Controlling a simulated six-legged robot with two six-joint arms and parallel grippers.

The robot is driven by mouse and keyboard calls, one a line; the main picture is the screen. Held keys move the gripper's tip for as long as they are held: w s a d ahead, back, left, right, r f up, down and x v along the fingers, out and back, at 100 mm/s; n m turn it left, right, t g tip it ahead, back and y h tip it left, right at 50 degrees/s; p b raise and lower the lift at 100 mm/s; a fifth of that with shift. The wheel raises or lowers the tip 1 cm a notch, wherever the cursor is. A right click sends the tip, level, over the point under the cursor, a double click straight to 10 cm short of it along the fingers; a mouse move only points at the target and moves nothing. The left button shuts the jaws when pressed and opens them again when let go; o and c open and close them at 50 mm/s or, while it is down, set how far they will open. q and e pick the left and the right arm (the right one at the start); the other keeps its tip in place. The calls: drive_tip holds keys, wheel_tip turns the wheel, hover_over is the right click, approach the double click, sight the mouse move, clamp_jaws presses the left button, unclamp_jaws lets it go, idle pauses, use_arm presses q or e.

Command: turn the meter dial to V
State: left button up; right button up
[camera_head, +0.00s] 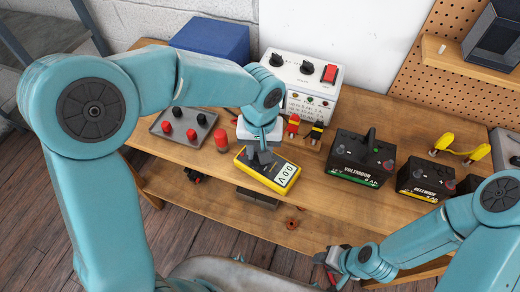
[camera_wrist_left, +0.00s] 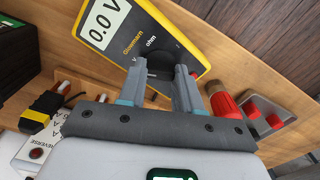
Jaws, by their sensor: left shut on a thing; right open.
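The yellow multimeter (camera_head: 285,173) lies on the wooden bench, and its screen reads 0.0 V. It also shows in the left wrist view (camera_wrist_left: 130,33). My left gripper (camera_head: 260,157) comes down over the meter's dial end. In the left wrist view its two fingers (camera_wrist_left: 161,80) are closed on the dark dial (camera_wrist_left: 160,61). The fingers and gripper body hide most of the dial, so I cannot tell where its pointer stands. My right gripper (camera_head: 330,264) is open and empty beyond the bench's front edge, at the lower right.
A red cylinder (camera_head: 222,140) stands left of the meter. A white test box (camera_head: 302,80) with knobs stands behind it, with red and black-yellow clips (camera_head: 315,133) in front. A grey tray (camera_head: 184,129) is at left.

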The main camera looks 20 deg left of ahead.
use_arm(q)
drive_tip(key=o, duration=1.1)
drive_tip(key=shift+c, duration=0.2)
wheel_tip(320, 180, up, 16)
drive_tip(key=shift+r+p, duration=0.2)
drive_tip(key=shift+p, duration=0.1)
